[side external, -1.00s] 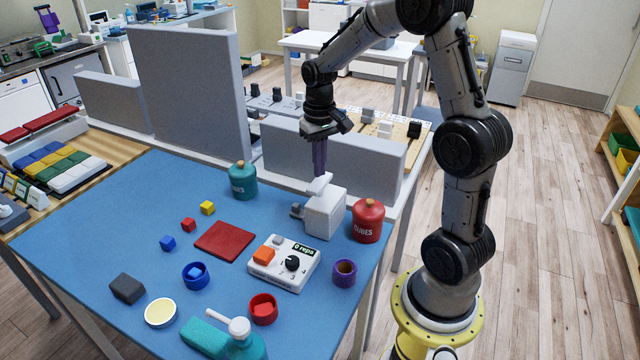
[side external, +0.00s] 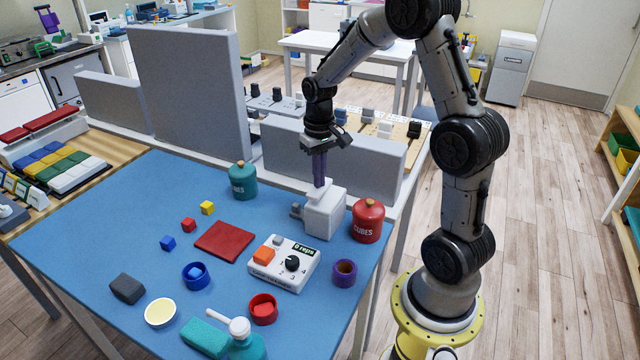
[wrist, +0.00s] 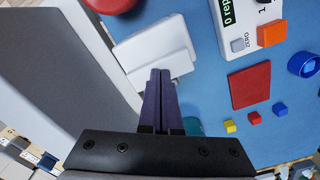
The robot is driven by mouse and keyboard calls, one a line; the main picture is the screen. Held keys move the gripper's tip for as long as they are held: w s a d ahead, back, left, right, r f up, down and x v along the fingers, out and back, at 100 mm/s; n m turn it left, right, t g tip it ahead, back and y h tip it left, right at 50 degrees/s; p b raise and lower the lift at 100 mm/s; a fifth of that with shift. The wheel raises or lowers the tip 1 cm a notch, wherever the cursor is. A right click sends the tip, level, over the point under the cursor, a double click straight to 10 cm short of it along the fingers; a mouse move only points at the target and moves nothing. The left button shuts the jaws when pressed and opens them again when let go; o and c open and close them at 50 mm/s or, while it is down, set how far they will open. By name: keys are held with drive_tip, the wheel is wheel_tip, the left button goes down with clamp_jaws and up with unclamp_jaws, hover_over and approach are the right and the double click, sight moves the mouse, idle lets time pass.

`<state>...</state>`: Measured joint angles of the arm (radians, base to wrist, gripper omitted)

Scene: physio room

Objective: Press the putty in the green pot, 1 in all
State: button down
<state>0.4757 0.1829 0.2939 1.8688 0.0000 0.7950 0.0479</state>
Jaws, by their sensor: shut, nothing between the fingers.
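My gripper (side external: 319,184) is shut and empty, pointing down at the top of a white box (side external: 324,216) with a flat top plate. Its fingertips are at or just over the plate; contact is not certain. In the wrist view the shut dark purple fingers (wrist: 160,75) overlap the white box (wrist: 150,50). A teal-green lidded pot (side external: 243,182) stands at the back of the blue table, left of the box; no putty shows in it. In the wrist view the teal pot (wrist: 193,126) is mostly hidden behind the fingers.
A red lidded pot (side external: 368,221) stands right of the box. A white counter (side external: 284,264) reading "0 reps", a red mat (side external: 225,241), small cubes, a purple cup (side external: 344,272) and a teal bottle (side external: 245,342) lie nearer. A grey partition (side external: 345,160) stands behind the box.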

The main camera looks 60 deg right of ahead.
drive_tip(key=shift+f, duration=0.4)
drive_tip(key=shift+r, duration=1.95)
wheel_tip(320, 180, up, 6)
